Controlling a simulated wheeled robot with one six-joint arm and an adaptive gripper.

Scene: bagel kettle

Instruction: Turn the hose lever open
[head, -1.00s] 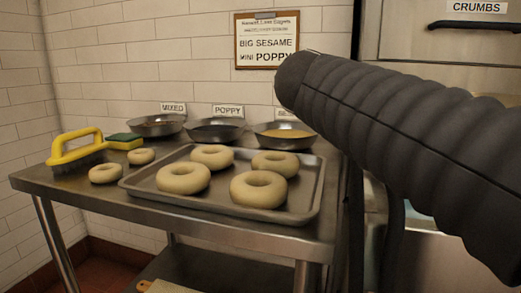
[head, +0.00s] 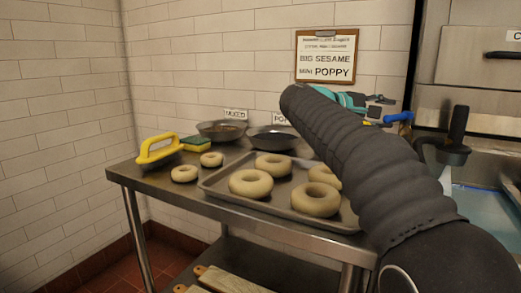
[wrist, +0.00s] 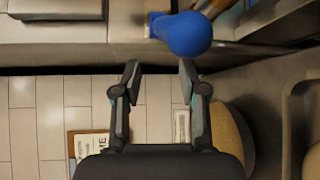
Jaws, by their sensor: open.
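A blue rounded handle (head: 400,117), which looks like the hose lever, shows just right of my gripper in the head view. In the wrist view the blue handle (wrist: 182,33) lies beyond my fingertips, a little right of centre, with a brownish metal part beside it. My gripper (wrist: 160,70) is open and empty, its two dark fingers spread. It also shows in the head view (head: 381,110), mostly behind my dark arm. The handle appears apart from the fingers. Its mount is mostly hidden.
A basin with blue water (head: 490,203) and a black upright fixture (head: 457,132) stand at the right. A clipboard (head: 326,56) hangs on the wall.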

